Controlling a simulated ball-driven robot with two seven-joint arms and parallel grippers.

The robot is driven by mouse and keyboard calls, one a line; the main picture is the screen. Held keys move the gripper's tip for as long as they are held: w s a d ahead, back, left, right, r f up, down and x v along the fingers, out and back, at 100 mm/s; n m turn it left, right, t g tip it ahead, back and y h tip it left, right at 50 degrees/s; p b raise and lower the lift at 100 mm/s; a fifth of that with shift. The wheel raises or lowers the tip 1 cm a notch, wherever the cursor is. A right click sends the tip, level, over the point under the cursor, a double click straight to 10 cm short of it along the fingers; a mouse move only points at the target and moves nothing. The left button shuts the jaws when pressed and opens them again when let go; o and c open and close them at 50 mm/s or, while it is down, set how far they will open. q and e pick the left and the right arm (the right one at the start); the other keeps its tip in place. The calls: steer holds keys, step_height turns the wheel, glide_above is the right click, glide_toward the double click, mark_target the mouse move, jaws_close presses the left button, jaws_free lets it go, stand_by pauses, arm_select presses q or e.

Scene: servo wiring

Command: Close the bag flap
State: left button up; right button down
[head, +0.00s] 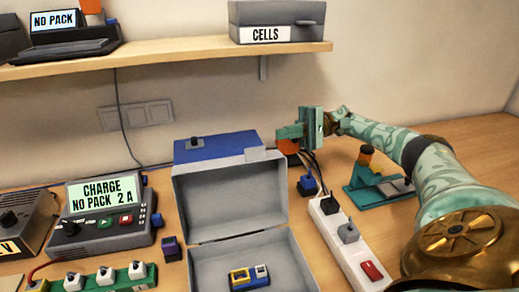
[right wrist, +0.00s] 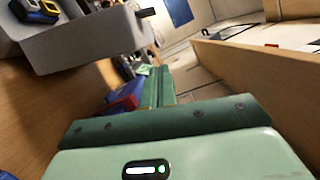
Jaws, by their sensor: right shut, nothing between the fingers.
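The grey bag (head: 282,262) stands open on the table, with its flap (head: 228,201) raised upright at the back. A yellow and blue pack (head: 248,277) lies inside. My right gripper (head: 287,142) is shut and empty, to the right of the flap's upper edge and apart from it as far as I can tell. In the right wrist view its green fingers (right wrist: 158,86) are together, and the grey bag (right wrist: 85,38) shows at upper left. My left gripper is not in view.
A blue box (head: 215,146) stands behind the flap. A white power strip (head: 343,240) with plugs lies right of the bag. A charger (head: 108,216) stands at left. A shelf (head: 170,57) with a cells case (head: 277,20) hangs above. A green stand (head: 378,187) is farther right.

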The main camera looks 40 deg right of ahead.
steer(key=a+p, duration=0.1)
steer(key=a, duration=0.2)
steer(key=a+r+p, duration=0.1)
steer(key=a, duration=0.2)
steer(key=s+a+p, duration=0.1)
steer(key=a, duration=0.2)
steer(key=shift+a+r, duration=0.35)
steer(key=shift+a, duration=0.05)
steer(key=shift+s+a, duration=0.1)
steer(key=shift+s, duration=0.05)
